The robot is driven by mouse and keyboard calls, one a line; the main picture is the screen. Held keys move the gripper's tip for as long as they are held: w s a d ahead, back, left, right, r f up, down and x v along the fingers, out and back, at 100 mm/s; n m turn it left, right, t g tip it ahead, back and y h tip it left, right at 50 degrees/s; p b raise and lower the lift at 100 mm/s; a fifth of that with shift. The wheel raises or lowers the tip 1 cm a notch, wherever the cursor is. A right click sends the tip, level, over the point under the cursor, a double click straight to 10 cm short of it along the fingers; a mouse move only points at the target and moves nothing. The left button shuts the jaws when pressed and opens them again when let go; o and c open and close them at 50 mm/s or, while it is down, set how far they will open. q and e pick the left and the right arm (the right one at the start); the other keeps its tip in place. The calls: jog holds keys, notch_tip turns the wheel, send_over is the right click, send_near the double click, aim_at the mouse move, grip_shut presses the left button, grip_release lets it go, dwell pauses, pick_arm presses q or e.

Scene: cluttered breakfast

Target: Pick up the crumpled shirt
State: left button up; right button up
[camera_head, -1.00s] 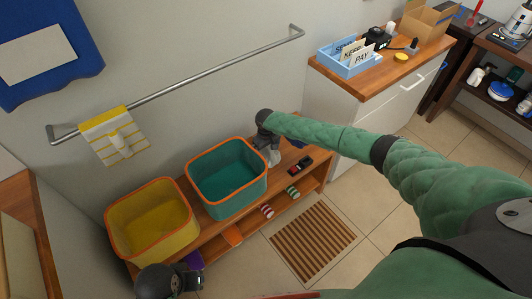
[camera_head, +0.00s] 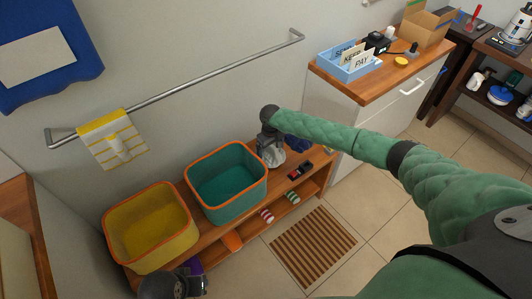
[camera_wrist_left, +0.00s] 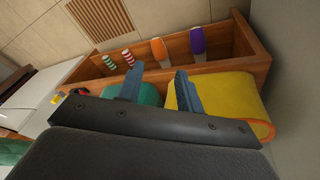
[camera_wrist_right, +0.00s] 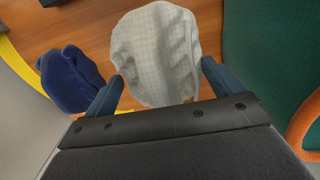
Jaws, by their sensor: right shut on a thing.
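A pale grey-white crumpled cloth, which looks like the shirt (camera_wrist_right: 158,50), is between the fingers of my right gripper (camera_wrist_right: 162,78) in the right wrist view. The gripper is shut on it. In the head view the shirt (camera_head: 271,153) hangs below my right gripper (camera_head: 269,134), just right of the teal bin. Whether its lower edge touches the bench cannot be told. My left gripper (camera_head: 188,284) is low in the head view, in front of the yellow bin. Its fingers are apart and empty in the left wrist view (camera_wrist_left: 159,88).
A teal bin (camera_head: 228,201) and a yellow bin (camera_head: 150,258) stand on the wooden bench (camera_head: 190,210). A dark blue crumpled item (camera_wrist_right: 68,80) lies beside the shirt. Slippers (camera_head: 267,215) sit on the lower shelf. A towel (camera_head: 112,140) hangs on the wall rail (camera_head: 215,70).

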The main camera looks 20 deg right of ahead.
pick_arm(q)
jog(key=shift+w+d+f+b, duration=0.3)
jog(key=shift+d+f+b, duration=0.2)
jog(key=shift+d+f, duration=0.35)
pick_arm(e)
jog(key=s+d+r, duration=0.6)
jog(key=d, duration=0.1)
jog(key=shift+s, duration=0.15)
